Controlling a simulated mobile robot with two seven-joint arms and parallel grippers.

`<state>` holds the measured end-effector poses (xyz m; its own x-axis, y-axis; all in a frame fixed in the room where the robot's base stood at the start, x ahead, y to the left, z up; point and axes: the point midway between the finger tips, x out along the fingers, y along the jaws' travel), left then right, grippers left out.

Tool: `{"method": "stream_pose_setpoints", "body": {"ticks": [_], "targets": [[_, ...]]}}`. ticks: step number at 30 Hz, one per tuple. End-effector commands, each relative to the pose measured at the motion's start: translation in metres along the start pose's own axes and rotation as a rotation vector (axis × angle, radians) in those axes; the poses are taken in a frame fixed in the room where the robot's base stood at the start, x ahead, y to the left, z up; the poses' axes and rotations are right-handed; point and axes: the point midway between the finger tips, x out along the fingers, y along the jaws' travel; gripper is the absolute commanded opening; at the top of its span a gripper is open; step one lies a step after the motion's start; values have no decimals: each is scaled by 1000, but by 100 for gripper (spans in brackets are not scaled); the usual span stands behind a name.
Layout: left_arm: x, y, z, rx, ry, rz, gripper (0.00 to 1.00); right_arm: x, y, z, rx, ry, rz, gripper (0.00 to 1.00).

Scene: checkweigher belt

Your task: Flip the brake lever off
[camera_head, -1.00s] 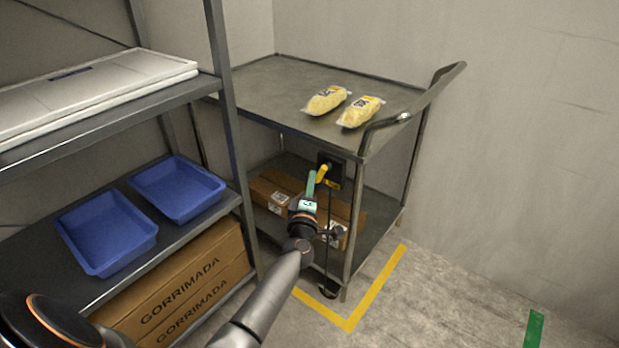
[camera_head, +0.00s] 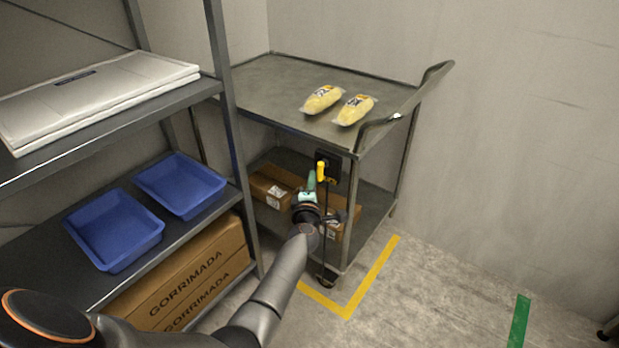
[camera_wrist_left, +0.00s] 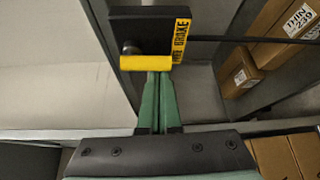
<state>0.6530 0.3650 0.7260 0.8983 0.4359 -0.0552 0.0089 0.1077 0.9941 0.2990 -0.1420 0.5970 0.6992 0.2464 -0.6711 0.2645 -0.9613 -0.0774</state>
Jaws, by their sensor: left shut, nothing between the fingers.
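The brake lever (camera_head: 320,171) is a yellow bar on a dark box (camera_head: 333,160) at the cart's near corner post. It stands about upright in the head view. In the left wrist view the lever (camera_wrist_left: 147,62) lies across the picture, beside a yellow label reading "FREE BRAKE" (camera_wrist_left: 181,41). My left gripper (camera_head: 311,176) has green fingers, shut and empty. In the left wrist view its tips (camera_wrist_left: 160,76) are right at the lever's edge; I cannot tell if they touch. My right gripper is not in view.
The grey cart (camera_head: 280,85) carries two yellow bags (camera_head: 338,103) on top and cardboard boxes (camera_head: 268,188) below. A shelf on the left holds two blue trays (camera_head: 115,231) and boxes. The floor to the right is mostly clear, with yellow tape (camera_head: 372,277).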

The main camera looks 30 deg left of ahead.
Motion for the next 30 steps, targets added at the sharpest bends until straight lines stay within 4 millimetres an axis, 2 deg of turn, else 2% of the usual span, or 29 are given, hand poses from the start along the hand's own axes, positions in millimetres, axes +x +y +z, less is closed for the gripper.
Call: {"method": "stream_pose_setpoints", "body": {"ticks": [15, 23, 30], "targets": [[6, 4, 10, -267, 0, -157, 0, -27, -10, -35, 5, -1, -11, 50], [5, 3, 12, -371, -1, -218, 0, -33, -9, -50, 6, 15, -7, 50], [4, 2, 13, -439, 0, -258, 0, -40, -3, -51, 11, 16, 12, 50]]}}
